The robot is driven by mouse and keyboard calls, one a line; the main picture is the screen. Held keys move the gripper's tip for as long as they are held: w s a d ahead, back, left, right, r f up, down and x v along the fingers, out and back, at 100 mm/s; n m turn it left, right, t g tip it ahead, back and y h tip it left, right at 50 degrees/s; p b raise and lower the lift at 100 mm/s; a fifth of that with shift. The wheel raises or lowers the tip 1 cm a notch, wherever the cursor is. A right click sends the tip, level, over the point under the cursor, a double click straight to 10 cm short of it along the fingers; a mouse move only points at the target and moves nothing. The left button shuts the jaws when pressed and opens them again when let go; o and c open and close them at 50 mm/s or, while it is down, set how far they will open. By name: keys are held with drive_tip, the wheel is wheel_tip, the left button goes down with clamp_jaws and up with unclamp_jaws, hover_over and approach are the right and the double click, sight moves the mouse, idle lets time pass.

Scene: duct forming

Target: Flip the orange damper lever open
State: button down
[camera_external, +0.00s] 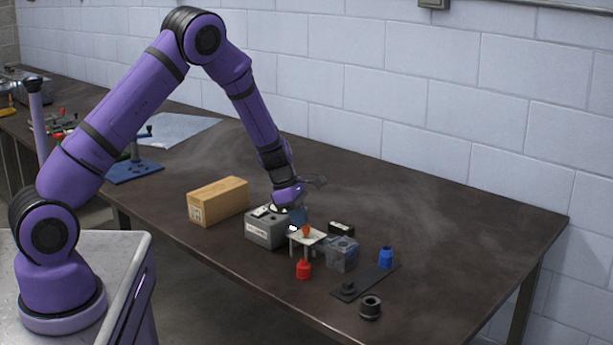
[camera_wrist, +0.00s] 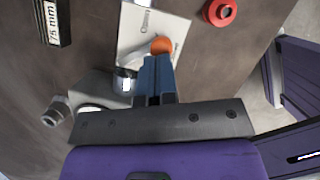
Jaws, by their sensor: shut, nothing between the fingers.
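The orange lever (camera_external: 306,230) stands on a small white plate (camera_external: 293,238) on the dark bench. In the wrist view its round orange knob (camera_wrist: 161,45) shows just beyond my fingertips, over the pale plate (camera_wrist: 135,22) with lettering on it. My gripper (camera_wrist: 156,62) is shut, its two blue fingers together and empty, with the tips close to the knob. I cannot tell whether they touch it. In the external view my gripper (camera_external: 298,218) is low over the bench, beside the lever.
The bench's right side is clear.

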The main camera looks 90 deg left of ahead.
drive_tip(key=shift+w+d+n+y, duration=0.15)
drive_tip(key=shift+w+n+y, duration=0.2)
drive_tip(key=shift+n, duration=0.55)
drive_tip(key=shift+w+d+n+y, duration=0.15)
drive_tip(key=shift+w+n+y, duration=0.2)
drive_tip(key=shift+n, duration=0.55)
drive_tip(key=shift+w+n+y, duration=0.25)
drive_tip(key=shift+w+n, duration=0.1)
drive_tip(key=shift+n, duration=0.4)
drive_tip(key=shift+w+n+y, duration=0.25)
drive_tip(key=shift+w+n, duration=0.1)
drive_tip(key=shift+n, duration=0.4)
drive_tip(key=shift+a, duration=0.15)
drive_tip(key=shift+s+a, duration=0.15)
drive_tip(key=shift+a, duration=0.55)
drive_tip(key=shift+s, duration=0.5)
drive_tip(key=s, duration=0.2)
drive_tip(key=shift+s+r, duration=0.1)
drive_tip(key=shift+s, duration=0.25)
drive_tip(key=a+v, duration=0.1)
drive_tip(key=v, duration=0.9)
drive_tip(key=shift+s+d, duration=0.2)
drive_tip(key=shift+d, duration=0.1)
